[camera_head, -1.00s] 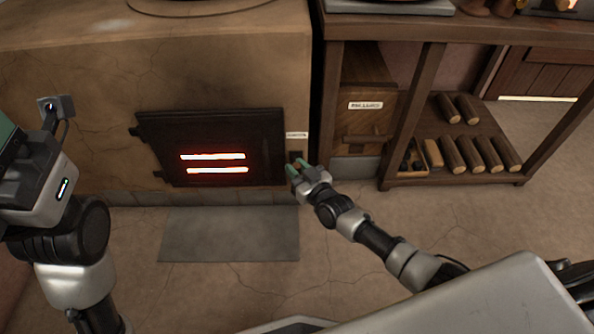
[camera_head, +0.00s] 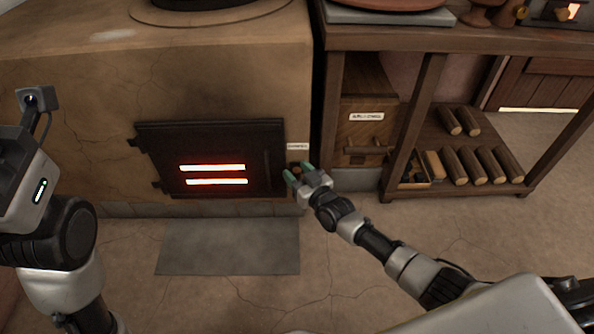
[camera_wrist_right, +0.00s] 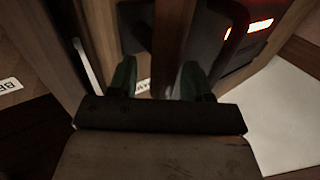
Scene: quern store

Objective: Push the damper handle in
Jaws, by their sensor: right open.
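The damper handle (camera_head: 296,168) shows as a small brown piece at the stove's right front corner, just under a small white label (camera_head: 297,146). My right gripper (camera_head: 300,174) is open there, with its green fingertips close around the handle; I cannot tell if they touch it. In the right wrist view, a brown wooden bar (camera_wrist_right: 173,40), probably the handle, shows between the two green fingers, which stand apart. How far the handle sticks out is unclear. My left gripper's body (camera_head: 28,195) is at the left edge, its fingers out of the picture.
The black firebox door (camera_head: 210,140) with glowing slots is left of the handle. A wooden drawer box (camera_head: 366,135) and a shelf of logs (camera_head: 470,165) stand to the right. A grey floor plate (camera_head: 228,248) lies in front of the stove.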

